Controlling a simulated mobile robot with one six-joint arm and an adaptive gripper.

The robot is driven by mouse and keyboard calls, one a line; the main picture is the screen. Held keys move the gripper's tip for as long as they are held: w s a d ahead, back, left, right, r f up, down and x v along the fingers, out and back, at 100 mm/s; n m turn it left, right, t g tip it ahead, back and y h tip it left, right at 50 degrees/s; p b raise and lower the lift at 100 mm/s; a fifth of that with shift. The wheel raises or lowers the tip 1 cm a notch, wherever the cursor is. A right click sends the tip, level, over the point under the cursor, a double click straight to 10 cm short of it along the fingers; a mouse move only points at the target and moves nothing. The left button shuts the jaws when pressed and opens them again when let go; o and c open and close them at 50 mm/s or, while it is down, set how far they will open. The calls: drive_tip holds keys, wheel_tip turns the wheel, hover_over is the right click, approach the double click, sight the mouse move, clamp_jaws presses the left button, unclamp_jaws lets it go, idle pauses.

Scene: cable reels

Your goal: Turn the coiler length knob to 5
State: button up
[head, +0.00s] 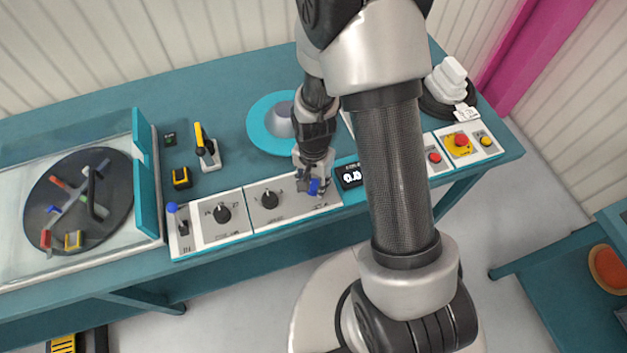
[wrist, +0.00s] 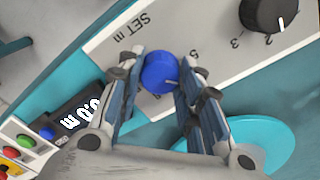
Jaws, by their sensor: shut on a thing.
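The blue knob (wrist: 158,72) sits on the pale panel (wrist: 215,30), beside the printed words "SET m". My gripper (wrist: 160,80) is shut on it, with one finger on each side. A short pale mark shows on the knob's lower right side. Printed numbers, among them 5, 3 and 2, run from near the blue knob towards a black knob (wrist: 270,12). In the head view the blue knob (head: 314,187) shows at the right end of the control panel, partly hidden by my gripper (head: 312,183).
A black display (head: 350,175) beside the panel reads about 0.0 m. Two black knobs (head: 269,199) (head: 222,213) and a blue-tipped lever (head: 172,208) lie to the left. Red and yellow buttons (head: 460,141) are at the right. A turquoise reel (head: 260,125) stands behind.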

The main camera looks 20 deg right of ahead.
sight(313, 184)
drive_tip(key=n, duration=0.3)
drive_tip(key=shift+n, duration=2.1)
drive_tip(key=o, duration=1.1)
drive_tip(key=shift+c, duration=0.2)
wheel_tip(313, 184, up, 12)
